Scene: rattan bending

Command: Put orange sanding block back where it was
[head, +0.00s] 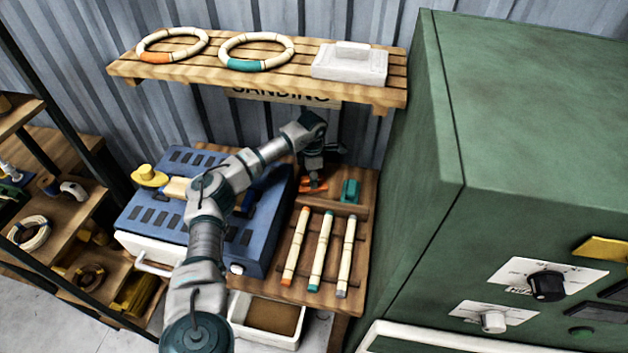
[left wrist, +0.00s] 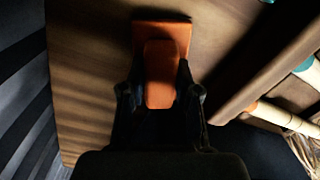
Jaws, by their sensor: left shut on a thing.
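The orange sanding block (head: 314,185) is at the back of the wooden bench, mostly hidden by my left gripper in the head view. In the left wrist view the orange sanding block (left wrist: 165,72) shows a flat base and a raised grip, over the wooden surface. My left gripper (head: 318,172) reaches down to it from above. In the left wrist view the fingers of my left gripper (left wrist: 160,98) are shut on the block's grip. I cannot tell whether its base touches the wood. A teal sanding block (head: 350,190) sits to its right. My right gripper is not in view.
Several cream rods with coloured ends (head: 320,250) lie on the bench (head: 355,272) in front. A blue-topped machine (head: 150,215) stands left, a large green cabinet (head: 520,120) right. A slatted shelf (head: 305,47) overhangs the back. A white bin (head: 237,308) is below.

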